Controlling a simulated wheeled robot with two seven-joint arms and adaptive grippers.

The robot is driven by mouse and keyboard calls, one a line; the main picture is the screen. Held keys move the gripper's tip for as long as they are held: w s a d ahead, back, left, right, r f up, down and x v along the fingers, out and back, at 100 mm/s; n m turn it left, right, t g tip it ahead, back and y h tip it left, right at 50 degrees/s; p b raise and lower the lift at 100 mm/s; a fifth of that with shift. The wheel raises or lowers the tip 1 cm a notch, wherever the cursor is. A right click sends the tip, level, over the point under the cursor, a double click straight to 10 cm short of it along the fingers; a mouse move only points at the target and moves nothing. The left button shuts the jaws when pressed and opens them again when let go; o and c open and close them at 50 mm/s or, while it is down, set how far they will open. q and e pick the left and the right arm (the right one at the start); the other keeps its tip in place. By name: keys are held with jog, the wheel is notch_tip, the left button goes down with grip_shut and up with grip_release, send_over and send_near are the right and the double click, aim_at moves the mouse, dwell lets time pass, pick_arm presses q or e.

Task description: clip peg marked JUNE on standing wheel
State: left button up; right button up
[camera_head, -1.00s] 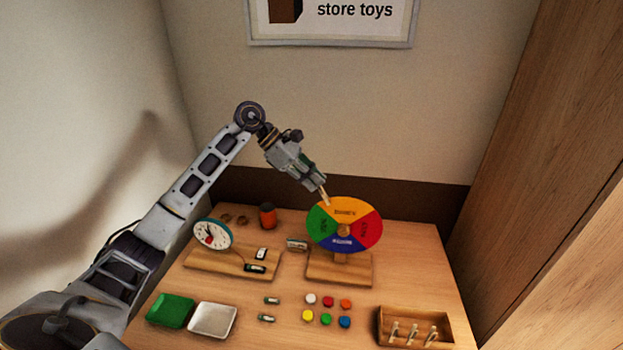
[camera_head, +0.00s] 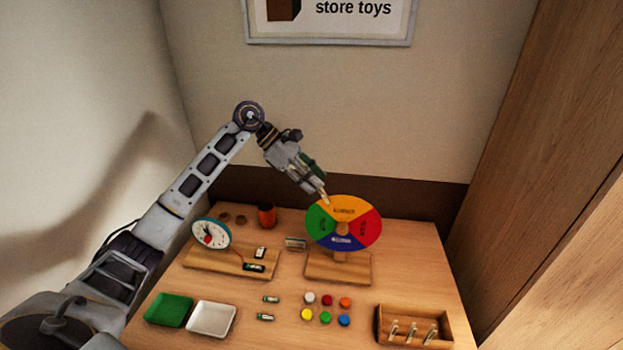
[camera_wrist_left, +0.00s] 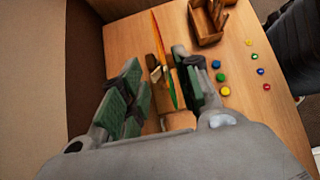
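The standing wheel (camera_head: 371,224), with yellow, red, blue and green sectors, stands upright on a wooden base. My left gripper (camera_head: 318,186) is at the top of its yellow sector, a little left of centre. A pale wooden peg (camera_head: 325,199) sits at the rim there; its marking cannot be read. In the left wrist view the fingers of my left gripper (camera_wrist_left: 160,88) are spread, with green pads on both sides of the peg (camera_wrist_left: 155,74) and the wheel's thin edge (camera_wrist_left: 159,42). Whether the peg grips the rim is unclear. My right gripper is out of view.
A wooden box (camera_head: 448,325) with three pegs is at front right. Coloured counters (camera_head: 326,318) lie before the wheel. A clock (camera_head: 212,233), an orange-red cup (camera_head: 267,216), a green tray (camera_head: 168,310) and a white tray (camera_head: 211,319) stand left.

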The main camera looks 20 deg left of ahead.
pick_arm(q)
jog(key=v, duration=0.8)
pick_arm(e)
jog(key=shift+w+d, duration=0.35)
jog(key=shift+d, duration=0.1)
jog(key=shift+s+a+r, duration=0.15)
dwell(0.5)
pick_arm(q)
jog(key=shift+r+p, duration=0.95)
jog(key=shift+p, duration=0.05)
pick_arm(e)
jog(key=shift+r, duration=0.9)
